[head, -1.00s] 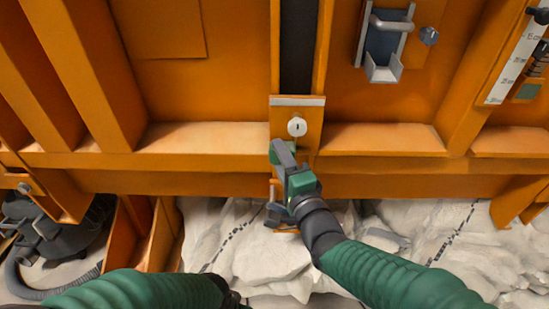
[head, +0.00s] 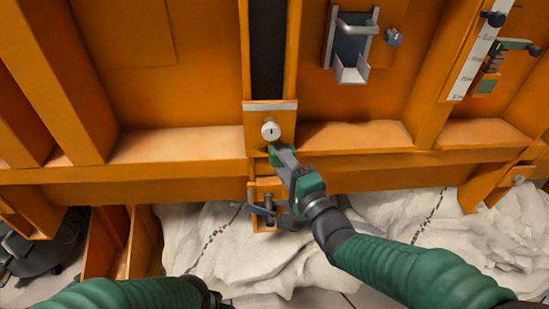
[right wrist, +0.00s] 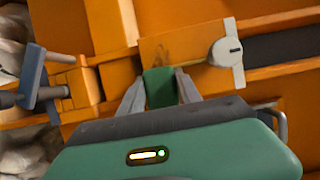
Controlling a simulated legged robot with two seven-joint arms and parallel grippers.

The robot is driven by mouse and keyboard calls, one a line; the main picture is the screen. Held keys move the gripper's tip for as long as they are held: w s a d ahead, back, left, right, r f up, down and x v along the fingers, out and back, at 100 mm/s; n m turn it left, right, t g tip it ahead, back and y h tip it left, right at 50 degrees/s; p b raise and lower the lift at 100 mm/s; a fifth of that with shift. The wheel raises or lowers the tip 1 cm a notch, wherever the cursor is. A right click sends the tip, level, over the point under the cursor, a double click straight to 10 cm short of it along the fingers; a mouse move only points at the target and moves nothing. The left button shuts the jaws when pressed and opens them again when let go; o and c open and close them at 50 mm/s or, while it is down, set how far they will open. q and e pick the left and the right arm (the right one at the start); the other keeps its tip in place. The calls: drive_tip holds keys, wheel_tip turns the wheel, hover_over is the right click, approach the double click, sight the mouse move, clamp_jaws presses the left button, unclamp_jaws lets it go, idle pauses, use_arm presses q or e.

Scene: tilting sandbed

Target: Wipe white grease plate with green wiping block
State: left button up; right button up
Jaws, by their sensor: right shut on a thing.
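The white round plate (head: 270,130) with a dark mark sits on an orange upright bracket. In the right wrist view the white plate (right wrist: 226,52) is to the right of the gripper, with a brown smear on the orange face to its left. My right gripper (head: 285,163) is shut on the green wiping block (right wrist: 160,87). In the head view the block (head: 281,154) is just below and slightly right of the plate. I cannot tell whether the block touches the bracket. Of my left arm, only the green sleeve and dark end show at the bottom left; its fingers are hidden.
An orange beam (head: 180,145) runs across behind the gripper. A dark clamp lever (head: 262,209) sticks out below the bracket. A metal holder (head: 350,45) and a white scale (head: 481,50) are at the upper right. Pale rocky sand (head: 400,230) lies below.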

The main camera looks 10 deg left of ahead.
drive_tip(key=shift+s+a, duration=0.2)
drive_tip(key=shift+a, duration=0.6)
use_arm(q)
drive_tip(key=shift+d+f+b, duration=0.25)
drive_tip(key=shift+f+b, duration=0.15)
drive_tip(key=shift+b, duration=0.05)
use_arm(e)
drive_tip(key=a, duration=0.1)
drive_tip(key=s+a, duration=0.1)
drive_tip(key=a, duration=0.3)
drive_tip(key=shift+s+a, duration=0.15)
drive_tip(key=shift+s, duration=0.15)
use_arm(q)
drive_tip(key=shift+w, duration=0.1)
use_arm(e)
drive_tip(key=shift+f, duration=0.1)
use_arm(q)
drive_tip(key=shift+s+b+x, duration=0.2)
drive_tip(key=shift+b+x, duration=0.7)
drive_tip(key=shift+x, duration=0.05)
use_arm(e)
drive_tip(key=s+d, duration=0.1)
drive_tip(key=s, duration=0.4)
drive_tip(key=shift+s+d+f, duration=0.35)
drive_tip(key=shift+d+f, duration=0.05)
drive_tip(key=shift+f, duration=0.05)
